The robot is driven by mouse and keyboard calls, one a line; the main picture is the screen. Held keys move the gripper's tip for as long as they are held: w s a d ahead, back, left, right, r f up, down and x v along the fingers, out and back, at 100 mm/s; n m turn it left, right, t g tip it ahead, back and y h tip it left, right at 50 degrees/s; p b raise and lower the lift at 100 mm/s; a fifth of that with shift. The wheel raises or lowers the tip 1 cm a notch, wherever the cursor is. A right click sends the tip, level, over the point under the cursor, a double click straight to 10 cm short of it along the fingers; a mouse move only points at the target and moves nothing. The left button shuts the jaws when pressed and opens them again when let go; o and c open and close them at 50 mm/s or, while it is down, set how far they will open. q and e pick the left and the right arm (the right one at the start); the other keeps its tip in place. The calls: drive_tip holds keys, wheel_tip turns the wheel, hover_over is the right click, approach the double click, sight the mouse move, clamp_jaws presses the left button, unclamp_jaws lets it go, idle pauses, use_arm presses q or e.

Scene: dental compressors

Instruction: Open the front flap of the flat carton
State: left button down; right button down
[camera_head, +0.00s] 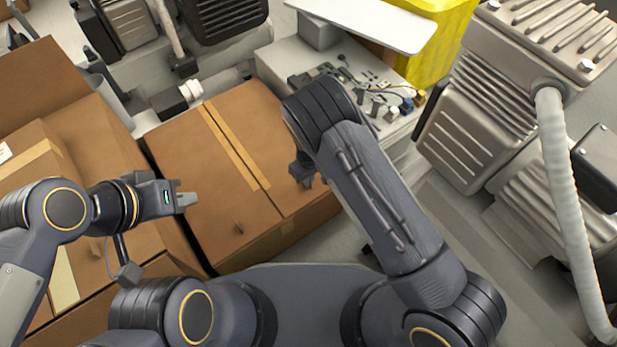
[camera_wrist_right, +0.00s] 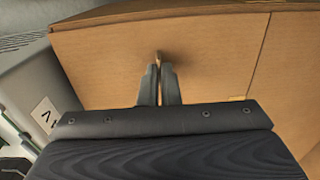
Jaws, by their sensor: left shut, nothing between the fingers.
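The flat carton (camera_head: 190,160) is brown, its top closed, with two tan tape strips across it. My left gripper (camera_head: 187,198) is shut and empty above the carton's left edge.
Other brown cartons (camera_head: 85,135) stand at the left. A grey bench (camera_head: 275,60) with small fittings and a yellow bin (camera_head: 445,45) are behind. Metal compressors (camera_head: 450,150) and a white hose (camera_head: 560,180) fill the right. Some floor is free right of the carton.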

use_arm(q)
drive_tip(key=shift+s+a+f, duration=0.1)
drive_tip(key=shift+s+a, duration=0.05)
drive_tip(key=shift+s, duration=0.05)
use_arm(e)
drive_tip(key=shift+r, duration=0.1)
idle(0.6)
